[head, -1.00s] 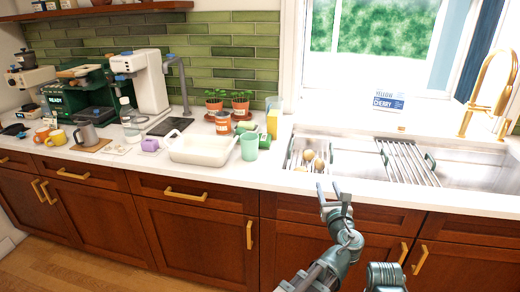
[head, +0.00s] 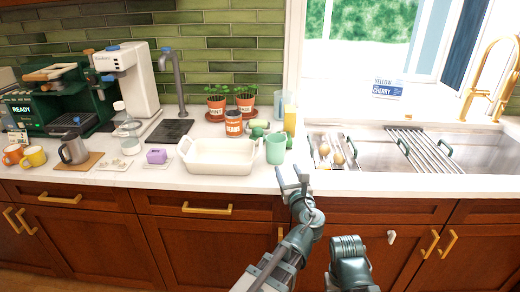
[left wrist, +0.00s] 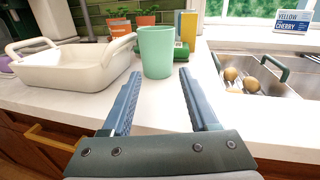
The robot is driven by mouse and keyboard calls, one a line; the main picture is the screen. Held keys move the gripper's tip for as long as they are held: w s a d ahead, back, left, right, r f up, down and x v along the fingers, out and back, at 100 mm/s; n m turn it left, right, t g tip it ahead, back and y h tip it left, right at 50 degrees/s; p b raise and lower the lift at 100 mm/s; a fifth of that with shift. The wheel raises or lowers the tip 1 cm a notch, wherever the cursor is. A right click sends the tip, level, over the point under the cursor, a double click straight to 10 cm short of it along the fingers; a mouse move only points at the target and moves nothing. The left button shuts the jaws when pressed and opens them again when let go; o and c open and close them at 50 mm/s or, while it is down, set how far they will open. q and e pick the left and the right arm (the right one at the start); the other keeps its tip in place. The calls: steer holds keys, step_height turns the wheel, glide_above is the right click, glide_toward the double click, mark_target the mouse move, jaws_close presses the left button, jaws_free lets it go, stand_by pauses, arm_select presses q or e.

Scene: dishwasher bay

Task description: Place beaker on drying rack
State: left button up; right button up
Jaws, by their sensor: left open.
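The mint-green beaker (head: 276,150) stands upright on the counter near its front edge, right of the white baking dish. In the left wrist view the beaker (left wrist: 156,52) is straight ahead, just beyond the fingertips. My left gripper (head: 292,176) is open and empty at the counter edge, in front of the beaker and apart from it. In the left wrist view its two fingers (left wrist: 155,90) are spread with bare counter between them. The drying rack (head: 420,148), dark bars with green handles, lies across the sink. My right gripper does not show.
A white baking dish (head: 222,158) is close left of the beaker. A green can (left wrist: 181,52) and a yellow item (head: 290,120) are behind it. A gold faucet (head: 490,85) rises at the right.

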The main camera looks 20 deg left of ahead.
mark_target(279, 153)
arm_select(q)
steer(key=shift+o, duration=1.2)
steer(key=shift+a, duration=0.2)
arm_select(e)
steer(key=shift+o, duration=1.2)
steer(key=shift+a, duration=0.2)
arm_select(q)
steer(key=shift+o, duration=1.1)
steer(key=shift+w+a, duration=0.1)
steer(key=shift+w, duration=0.2)
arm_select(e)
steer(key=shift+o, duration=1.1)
arm_select(q)
steer(key=shift+o, duration=0.4)
steer(key=x, duration=0.7)
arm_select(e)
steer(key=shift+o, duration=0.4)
arm_select(q)
steer(key=shift+x, duration=3.05)
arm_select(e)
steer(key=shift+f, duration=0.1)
